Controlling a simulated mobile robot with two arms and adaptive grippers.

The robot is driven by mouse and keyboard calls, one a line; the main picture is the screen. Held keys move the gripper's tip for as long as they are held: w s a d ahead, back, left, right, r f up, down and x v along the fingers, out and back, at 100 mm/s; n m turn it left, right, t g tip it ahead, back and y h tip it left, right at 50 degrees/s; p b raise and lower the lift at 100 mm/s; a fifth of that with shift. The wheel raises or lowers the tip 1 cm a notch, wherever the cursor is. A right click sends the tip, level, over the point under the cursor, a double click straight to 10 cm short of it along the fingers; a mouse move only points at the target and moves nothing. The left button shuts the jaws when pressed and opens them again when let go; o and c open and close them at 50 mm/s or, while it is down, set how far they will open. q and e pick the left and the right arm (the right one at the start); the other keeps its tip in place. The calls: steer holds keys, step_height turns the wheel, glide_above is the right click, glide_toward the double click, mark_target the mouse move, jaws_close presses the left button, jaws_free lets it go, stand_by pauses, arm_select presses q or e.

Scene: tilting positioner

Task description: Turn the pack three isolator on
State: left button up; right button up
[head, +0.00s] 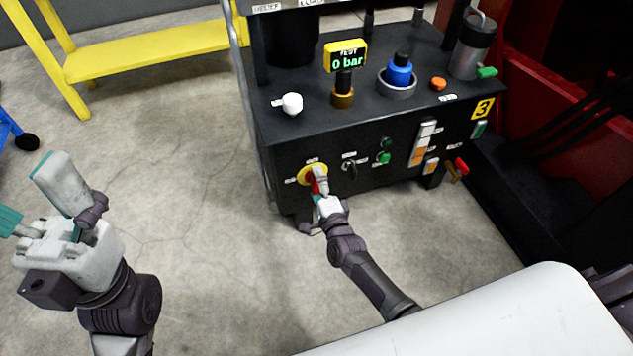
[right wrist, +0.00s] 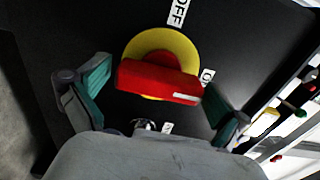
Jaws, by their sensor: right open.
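The pack three isolator is a red bar handle (right wrist: 158,80) on a yellow disc (right wrist: 180,46), on the pack's dark front panel; its yellow disc also shows in the head view (head: 304,172). The bar lies nearly crosswise in the right wrist view, its pale-marked end to the right, near a partly hidden label (right wrist: 207,77). An OFF label (right wrist: 177,10) sits above the disc. My right gripper (head: 321,187) is open, with one finger on each side of the bar; contact cannot be told. My left gripper (head: 35,200) is open and empty, away at the left.
The black pack carries a yellow 3 plate (head: 483,108), a gauge reading 0 bar (head: 346,58), a blue knob (head: 399,72) and a white knob (head: 292,103). Green buttons (head: 383,157) and a key switch (head: 349,168) sit right of the isolator. A yellow frame (head: 145,52) stands behind, left.

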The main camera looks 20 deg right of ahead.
steer(key=s, duration=1.2)
steer(key=shift+d, duration=0.2)
